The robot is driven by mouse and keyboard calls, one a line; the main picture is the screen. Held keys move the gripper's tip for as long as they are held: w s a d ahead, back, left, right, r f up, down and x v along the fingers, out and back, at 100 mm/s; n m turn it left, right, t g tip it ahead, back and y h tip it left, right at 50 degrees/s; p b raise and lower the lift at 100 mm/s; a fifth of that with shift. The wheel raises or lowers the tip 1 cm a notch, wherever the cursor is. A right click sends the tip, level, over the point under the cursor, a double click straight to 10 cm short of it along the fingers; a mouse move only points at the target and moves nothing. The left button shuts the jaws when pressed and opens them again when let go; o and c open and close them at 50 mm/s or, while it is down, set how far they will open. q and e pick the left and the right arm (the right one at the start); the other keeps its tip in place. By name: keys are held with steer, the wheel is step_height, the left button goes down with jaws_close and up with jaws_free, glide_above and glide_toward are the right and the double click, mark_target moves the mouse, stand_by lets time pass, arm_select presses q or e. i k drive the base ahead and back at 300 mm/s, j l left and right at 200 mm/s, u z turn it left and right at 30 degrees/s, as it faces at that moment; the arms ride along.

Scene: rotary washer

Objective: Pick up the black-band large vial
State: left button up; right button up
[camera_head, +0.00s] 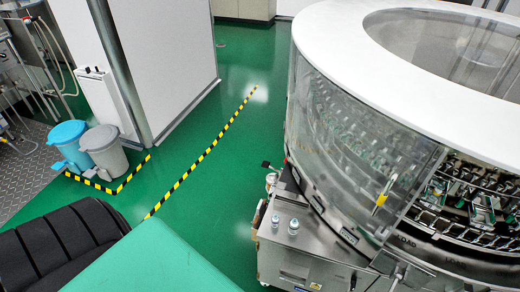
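Two small clear vials stand upright on the steel ledge of the rotary washer in the head view. One vial (275,221) is on the left and the other vial (293,227) is just to its right, slightly apart. Both are too small to make out a band colour, so I cannot tell which is the black-band large vial. Neither of my grippers is in view, and nothing touches the vials.
The round rotary washer (370,60) with a white top and clear panels fills the right side. Its steel ledge (300,250) juts forward. Blue (68,135) and grey (104,150) bins stand at left. Green floor (235,165) with striped tape lies open between.

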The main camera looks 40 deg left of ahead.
mark_target(294, 225)
steer(key=j+u, duration=0.15)
steer(key=u, duration=0.15)
steer(key=j+u, duration=0.15)
steer(key=u, duration=0.15)
steer(key=i+j+z, duration=0.1)
steer(key=j, duration=0.3)
steer(key=i+j+z, duration=0.1)
steer(key=j, duration=0.3)
steer(key=i+j+z, duration=0.1)
steer(key=j, duration=0.35)
steer(key=i+j, duration=0.2)
steer(key=j, duration=0.2)
steer(key=z, duration=0.05)
